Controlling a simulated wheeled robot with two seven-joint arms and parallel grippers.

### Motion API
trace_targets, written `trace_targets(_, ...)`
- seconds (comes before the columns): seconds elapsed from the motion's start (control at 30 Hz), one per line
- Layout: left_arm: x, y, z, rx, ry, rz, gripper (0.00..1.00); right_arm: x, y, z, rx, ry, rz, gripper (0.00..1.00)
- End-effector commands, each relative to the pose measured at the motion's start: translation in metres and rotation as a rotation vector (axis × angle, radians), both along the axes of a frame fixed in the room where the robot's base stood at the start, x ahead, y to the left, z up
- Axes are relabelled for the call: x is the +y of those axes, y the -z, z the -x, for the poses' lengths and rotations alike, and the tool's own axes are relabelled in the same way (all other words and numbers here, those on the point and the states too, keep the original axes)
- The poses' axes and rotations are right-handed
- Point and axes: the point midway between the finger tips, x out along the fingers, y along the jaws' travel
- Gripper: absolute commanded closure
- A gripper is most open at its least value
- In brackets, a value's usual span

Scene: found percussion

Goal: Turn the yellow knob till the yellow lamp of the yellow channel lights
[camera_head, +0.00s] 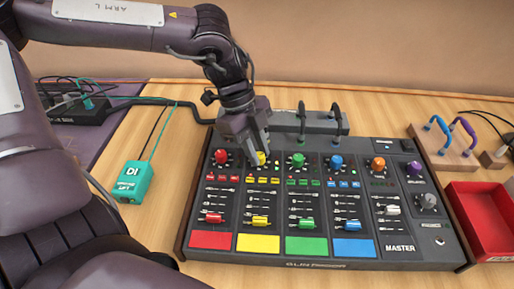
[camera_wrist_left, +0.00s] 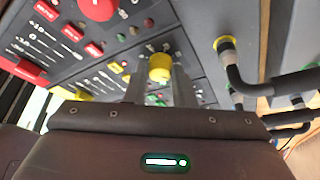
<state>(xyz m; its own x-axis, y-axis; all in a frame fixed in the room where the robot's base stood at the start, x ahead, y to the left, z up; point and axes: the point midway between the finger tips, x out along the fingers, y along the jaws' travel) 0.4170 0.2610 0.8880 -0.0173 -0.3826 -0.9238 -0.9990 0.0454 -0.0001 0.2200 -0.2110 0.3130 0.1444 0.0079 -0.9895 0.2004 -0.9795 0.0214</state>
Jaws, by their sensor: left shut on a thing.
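The yellow knob (camera_head: 262,158) is at the top of the yellow channel on the dark mixer (camera_head: 400,262). My left gripper (camera_head: 257,154) comes down over it from behind and is shut on it. In the left wrist view the yellow knob (camera_wrist_left: 160,66) sits between the two fingers of my left gripper (camera_wrist_left: 160,85). The fingers partly cover the panel around the knob. Small lamps are near the knob, but I cannot tell which one is lit. My right gripper is in neither view.
The red knob (camera_head: 221,157) and green knob (camera_head: 297,160) stand close on either side. Black cables rise behind the mixer. A teal DI box (camera_head: 133,183) lies at left, and a red tray (camera_head: 484,225) at right.

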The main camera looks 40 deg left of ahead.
Motion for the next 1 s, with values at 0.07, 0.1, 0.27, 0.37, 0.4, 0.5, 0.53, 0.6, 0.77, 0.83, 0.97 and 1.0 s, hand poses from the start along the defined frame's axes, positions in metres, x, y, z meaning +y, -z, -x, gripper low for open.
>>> trace_targets(0.07, 0.0, 0.0, 0.0, -0.001, 0.0, 0.001, 1.0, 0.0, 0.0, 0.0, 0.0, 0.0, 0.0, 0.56)
trace_targets(0.1, 0.0, 0.0, 0.0, -0.001, 0.0, 0.0, 0.75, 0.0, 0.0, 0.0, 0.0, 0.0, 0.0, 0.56)
trace_targets(0.27, 0.0, 0.0, 0.0, -0.001, 0.0, 0.0, 0.56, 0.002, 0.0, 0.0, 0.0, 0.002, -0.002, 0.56)
trace_targets(0.37, 0.0, 0.0, 0.0, -0.001, -0.001, 0.0, 0.56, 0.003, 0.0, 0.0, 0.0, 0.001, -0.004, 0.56)
trace_targets(0.4, 0.0, 0.0, 0.0, -0.001, -0.001, 0.0, 0.56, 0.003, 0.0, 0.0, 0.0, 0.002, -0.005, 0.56)
trace_targets(0.5, 0.0, 0.0, 0.0, -0.001, -0.001, 0.0, 0.56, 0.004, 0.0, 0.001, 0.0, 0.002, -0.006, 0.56)
trace_targets(0.53, 0.0, -0.001, 0.0, -0.001, -0.001, 0.0, 0.56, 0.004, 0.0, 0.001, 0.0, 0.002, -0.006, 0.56)
trace_targets(0.6, 0.002, -0.005, -0.001, -0.003, -0.001, 0.0, 0.56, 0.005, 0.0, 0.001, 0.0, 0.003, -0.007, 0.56)
trace_targets(0.77, 0.011, -0.028, -0.002, -0.006, -0.002, 0.0, 0.56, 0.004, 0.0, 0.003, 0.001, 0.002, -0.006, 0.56)
trace_targets(0.83, 0.016, -0.04, -0.002, -0.006, -0.001, -0.001, 0.56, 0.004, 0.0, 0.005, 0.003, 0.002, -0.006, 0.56)
trace_targets(0.97, 0.024, -0.058, -0.002, -0.004, -0.001, -0.002, 0.56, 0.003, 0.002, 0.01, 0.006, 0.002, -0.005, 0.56)
trace_targets(1.0, 0.026, -0.063, -0.002, -0.003, -0.001, -0.002, 0.56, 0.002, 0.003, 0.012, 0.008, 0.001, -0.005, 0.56)
